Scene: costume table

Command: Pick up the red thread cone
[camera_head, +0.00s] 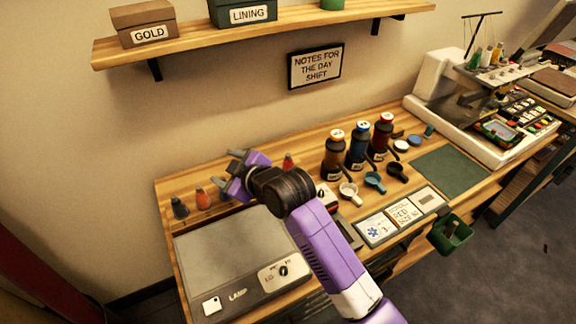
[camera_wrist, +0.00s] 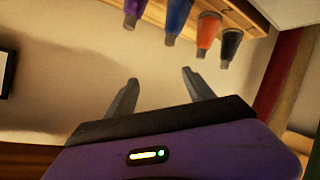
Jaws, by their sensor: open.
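The red thread cone (camera_head: 288,162) stands on the back part of the wooden table, just right of my gripper and wrist in the head view; its lower part is partly hidden. I do not see it in the wrist view. My gripper (camera_head: 229,168) is open and empty above the back left of the table, and its two fingers (camera_wrist: 160,76) are spread with only wall between them in the wrist view. An orange cone (camera_head: 203,199) and a dark cone (camera_head: 179,208) stand to its left.
The wrist view, upside down, shows purple (camera_wrist: 134,8), blue (camera_wrist: 176,18), orange (camera_wrist: 207,32) and black cones (camera_wrist: 230,44) in a row. A grey lamp box (camera_head: 215,262) lies in front. Bottles (camera_head: 335,158) stand right. A shelf (camera_head: 200,44) hangs above.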

